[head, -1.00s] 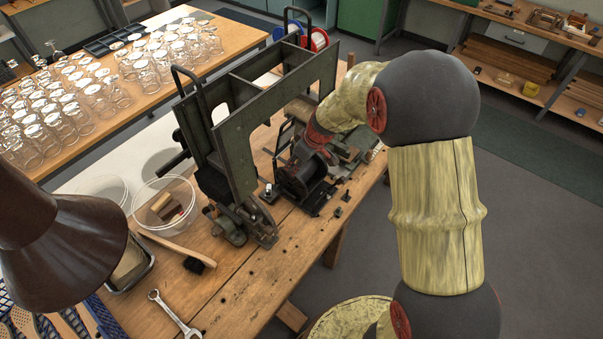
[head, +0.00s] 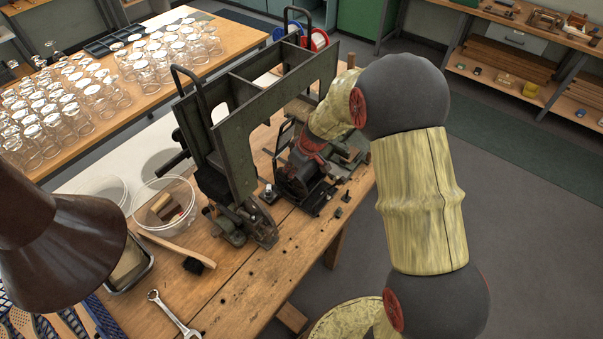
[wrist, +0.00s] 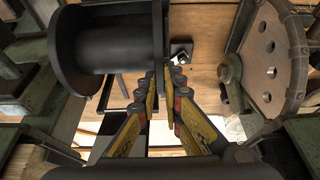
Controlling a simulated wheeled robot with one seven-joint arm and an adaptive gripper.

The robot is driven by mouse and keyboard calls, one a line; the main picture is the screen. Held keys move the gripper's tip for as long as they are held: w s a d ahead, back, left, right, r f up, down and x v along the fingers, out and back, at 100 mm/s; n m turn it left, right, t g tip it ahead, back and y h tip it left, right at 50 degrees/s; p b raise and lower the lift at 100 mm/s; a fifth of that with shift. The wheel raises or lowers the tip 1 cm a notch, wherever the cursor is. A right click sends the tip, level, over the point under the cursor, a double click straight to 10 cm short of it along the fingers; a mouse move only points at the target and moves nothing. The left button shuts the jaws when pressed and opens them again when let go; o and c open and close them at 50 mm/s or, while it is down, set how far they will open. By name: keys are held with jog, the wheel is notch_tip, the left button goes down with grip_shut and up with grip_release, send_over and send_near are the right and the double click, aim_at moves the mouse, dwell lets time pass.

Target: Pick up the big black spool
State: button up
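The big black spool (wrist: 107,48) fills the upper left of the wrist view, with a wide flange at each end and a smooth dark barrel. In the head view my gripper and wrist cover most of the spool at the machine frame.
A dark green machine frame (head: 262,92) stands on the wooden bench (head: 262,270) close to my arm. A perforated plate (wrist: 267,55) stands right of the fingers. A clear bowl (head: 165,204), a brush and a wrench (head: 172,314) lie nearer. Open floor is on the right.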

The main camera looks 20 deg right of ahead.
grip_shut()
dwell(0.3)
jog(key=shift+w+r, duration=0.15)
jog(key=shift+r, duration=0.5)
jog(key=r, duration=0.2)
jog(key=shift+s+r+p, duration=0.2)
jog(key=shift+r+p, duration=0.15)
jog(key=shift+r, duration=0.05)
jog(key=s+r, duration=0.9)
jog(key=s, duration=0.5)
jog(key=shift+d+p, duration=0.2)
jog(key=shift+p, duration=0.15)
